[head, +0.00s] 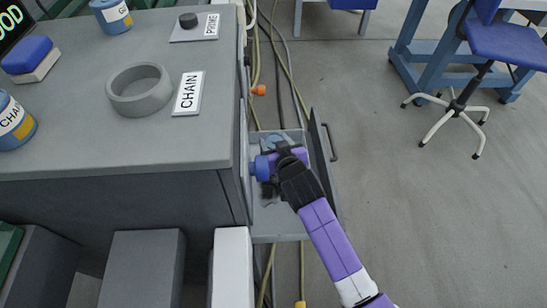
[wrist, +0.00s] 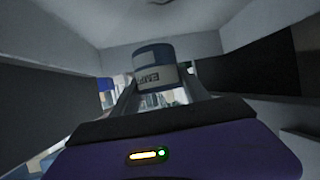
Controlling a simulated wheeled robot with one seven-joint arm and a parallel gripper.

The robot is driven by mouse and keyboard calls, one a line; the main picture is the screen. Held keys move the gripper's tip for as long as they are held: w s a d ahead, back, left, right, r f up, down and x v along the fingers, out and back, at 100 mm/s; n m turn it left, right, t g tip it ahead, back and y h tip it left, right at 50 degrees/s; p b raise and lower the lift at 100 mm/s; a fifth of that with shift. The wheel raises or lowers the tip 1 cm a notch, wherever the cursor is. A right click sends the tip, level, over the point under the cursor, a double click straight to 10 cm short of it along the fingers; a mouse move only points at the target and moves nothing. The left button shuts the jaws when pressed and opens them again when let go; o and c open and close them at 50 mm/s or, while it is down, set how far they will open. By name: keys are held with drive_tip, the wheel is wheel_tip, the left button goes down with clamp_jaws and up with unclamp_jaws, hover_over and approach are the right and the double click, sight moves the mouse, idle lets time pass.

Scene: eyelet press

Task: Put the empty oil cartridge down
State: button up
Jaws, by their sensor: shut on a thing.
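The empty oil cartridge (head: 262,169) is a blue can at the tip of my gripper (head: 277,164) in the head view. In the wrist view the cartridge (wrist: 153,58) shows a blue band and a white label with upside-down letters, partly readable as "EMP". My gripper (wrist: 160,94) is shut on it, with a finger on each side. The cartridge is over or inside an open grey drawer (head: 282,228) at the right side of the bench. I cannot tell whether it touches the drawer floor; my gripper hides part of it.
Blue-grey items (head: 277,140) lie in the drawer's far part. Cables run along the floor. A blue stool (head: 505,45) stands right.

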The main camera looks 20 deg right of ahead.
drive_tip(key=shift+f+b, duration=0.6)
drive_tip(key=shift+f, duration=1.55)
drive_tip(key=shift+f, duration=0.15)
drive_tip(key=o, duration=1.4)
drive_tip(key=shift+c, duration=0.2)
drive_tip(key=shift+s+r, duration=0.15)
drive_tip(key=shift+r, duration=0.1)
drive_tip(key=p+v, duration=0.2)
drive_tip(key=v, duration=0.9)
drive_tip(key=shift+s+r+p, duration=0.2)
drive_tip(key=shift+s+p, duration=0.1)
drive_tip(key=shift+p, duration=0.05)
